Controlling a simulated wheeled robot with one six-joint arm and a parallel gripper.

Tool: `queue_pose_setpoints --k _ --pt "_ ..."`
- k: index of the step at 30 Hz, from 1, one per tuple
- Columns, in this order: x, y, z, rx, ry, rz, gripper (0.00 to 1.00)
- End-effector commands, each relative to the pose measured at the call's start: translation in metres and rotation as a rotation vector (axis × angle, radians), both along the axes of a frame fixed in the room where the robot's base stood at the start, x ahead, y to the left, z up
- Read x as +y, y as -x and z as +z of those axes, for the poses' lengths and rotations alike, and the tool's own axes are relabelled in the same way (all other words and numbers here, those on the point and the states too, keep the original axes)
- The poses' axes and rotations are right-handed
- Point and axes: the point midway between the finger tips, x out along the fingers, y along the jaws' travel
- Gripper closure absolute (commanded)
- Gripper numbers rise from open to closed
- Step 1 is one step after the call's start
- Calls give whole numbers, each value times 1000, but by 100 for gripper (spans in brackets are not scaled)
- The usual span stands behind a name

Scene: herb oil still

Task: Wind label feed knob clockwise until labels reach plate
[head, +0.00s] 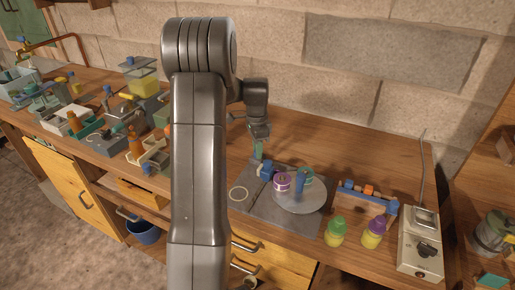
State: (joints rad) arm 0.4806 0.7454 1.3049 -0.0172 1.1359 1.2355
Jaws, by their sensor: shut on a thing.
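My gripper (259,138) points down over the back left of a grey base plate (245,211) in the head view. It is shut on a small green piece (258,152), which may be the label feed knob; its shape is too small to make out. A blue block (265,170) sits just below and right of the green piece. A purple reel (282,182) and a teal reel (306,175) stand beside it, with a blue upright part (299,190) between them. A pale round plate (302,204) lies in front. I cannot make out a label strip or its end.
Two bottles, with a green cap (337,228) and a purple cap (376,230), stand at front right. Behind them is a rack (366,198) with blue and orange parts. A beige box with a dial (421,245) stands further right. Several fixtures crowd the bench's left.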

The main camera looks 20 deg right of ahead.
Motion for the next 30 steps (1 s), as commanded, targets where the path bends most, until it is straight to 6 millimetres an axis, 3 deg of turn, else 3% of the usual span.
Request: queue_pose_setpoints --k 1,2,4,5,13,17,30 --pt "-1 -1 2 -4 2 1 98" --pt "-1 -1 2 -4 2 1 70" --pt "-1 -1 2 -3 2 1 56" --pt "0 -1 1 -3 2 1 54" --pt "0 0 1 -2 1 1 54" --pt "-1 -2 11 -5 3 1 54" --pt "-1 -6 104 -7 4 1 54"
